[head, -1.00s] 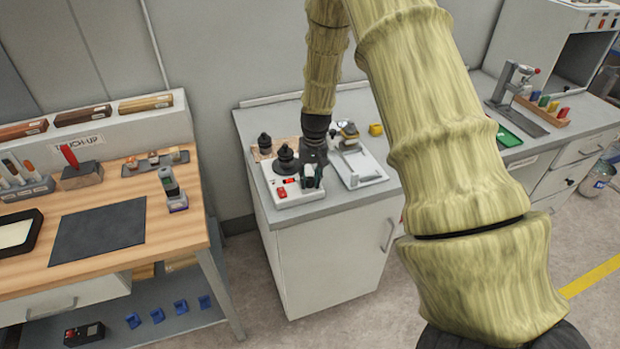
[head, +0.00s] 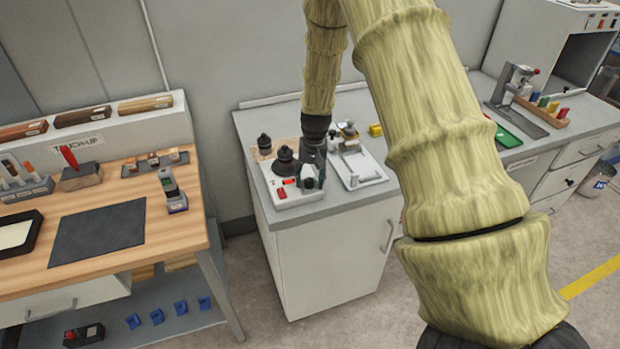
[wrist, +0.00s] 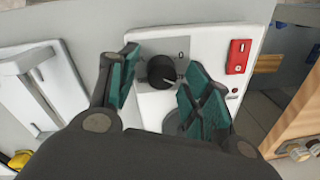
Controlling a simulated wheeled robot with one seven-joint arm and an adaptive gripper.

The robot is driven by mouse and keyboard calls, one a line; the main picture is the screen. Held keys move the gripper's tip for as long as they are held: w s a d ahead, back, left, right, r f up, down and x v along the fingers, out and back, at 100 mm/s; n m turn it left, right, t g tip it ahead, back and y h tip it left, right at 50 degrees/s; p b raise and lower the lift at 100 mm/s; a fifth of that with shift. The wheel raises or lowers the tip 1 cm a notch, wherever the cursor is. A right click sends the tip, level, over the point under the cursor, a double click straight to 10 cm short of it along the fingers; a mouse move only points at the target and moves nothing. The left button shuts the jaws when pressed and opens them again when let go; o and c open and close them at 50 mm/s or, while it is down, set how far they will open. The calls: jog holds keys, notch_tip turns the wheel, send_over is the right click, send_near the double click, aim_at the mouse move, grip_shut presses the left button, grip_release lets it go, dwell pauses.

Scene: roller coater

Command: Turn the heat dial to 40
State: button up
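The heat dial (wrist: 161,72) is a black round knob with a pale pointer line, on the white face of the coater unit (wrist: 206,45). The pointer aims toward the lower right in the wrist view; the scale numbers are too small to read. My gripper (wrist: 160,84) is open, with one teal-padded finger on each side of the dial. The right finger is close to the knob, and I cannot tell whether it touches. In the head view my gripper (head: 312,180) is over the front of the white unit (head: 298,197) and hides the dial.
A red switch (wrist: 239,56) is beside the dial. Black knobbed parts (head: 284,158) stand on the unit's back. A white tray device (head: 362,176) is just right of my gripper. A wooden bench (head: 165,240) stands to the left, across a gap.

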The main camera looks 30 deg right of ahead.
notch_tip(320, 180, up, 12)
jog(key=shift+s+d, duration=0.25)
jog(key=shift+d, duration=0.1)
dwell(0.5)
jog(key=shift+s+f, duration=0.1)
jog(key=shift+f, duration=0.05)
dwell(0.4)
